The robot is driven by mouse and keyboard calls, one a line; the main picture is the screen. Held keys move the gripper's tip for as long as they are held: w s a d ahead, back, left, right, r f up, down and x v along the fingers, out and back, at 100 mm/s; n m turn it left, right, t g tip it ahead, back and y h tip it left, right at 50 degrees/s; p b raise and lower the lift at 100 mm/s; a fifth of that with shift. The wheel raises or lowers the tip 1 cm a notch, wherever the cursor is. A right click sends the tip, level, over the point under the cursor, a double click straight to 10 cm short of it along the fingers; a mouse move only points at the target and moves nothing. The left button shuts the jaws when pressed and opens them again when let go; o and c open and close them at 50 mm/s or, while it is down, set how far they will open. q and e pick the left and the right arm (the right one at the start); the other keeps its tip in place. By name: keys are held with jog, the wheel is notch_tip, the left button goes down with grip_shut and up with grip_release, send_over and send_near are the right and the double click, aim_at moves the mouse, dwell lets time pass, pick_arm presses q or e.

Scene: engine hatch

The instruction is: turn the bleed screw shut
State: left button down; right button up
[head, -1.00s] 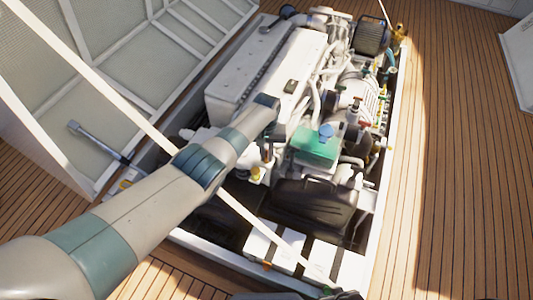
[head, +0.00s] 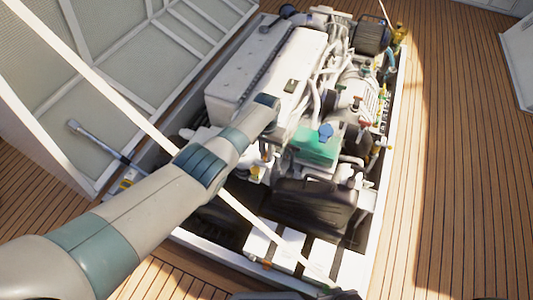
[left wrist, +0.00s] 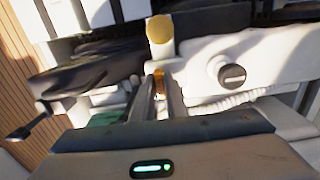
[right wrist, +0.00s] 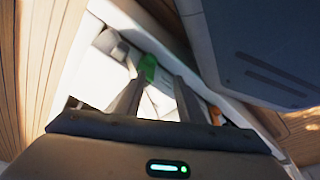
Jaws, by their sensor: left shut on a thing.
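The bleed screw (left wrist: 159,84) shows as a small orange-brass piece between the two fingers of my left gripper (left wrist: 163,92) in the left wrist view. The fingers are close together and shut on it. In the head view my left gripper (head: 265,153) reaches down at the near side of the engine, and the screw is too small to make out clearly. My right gripper (right wrist: 158,92) shows in the right wrist view with its fingers apart and nothing between them.
The white engine (head: 270,75) fills the hatch. A green tank with a blue cap (head: 318,145) stands beside my left gripper. A yellow round cap (left wrist: 160,30) and a black slotted cap (left wrist: 232,76) are close to it. White boxes (head: 290,248) stand at the near end.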

aim_at(266, 153)
pick_arm(q)
jog(key=c, duration=1.8)
grip_release()
jog(key=shift+o, duration=0.2)
jog(key=shift+r, duration=0.1)
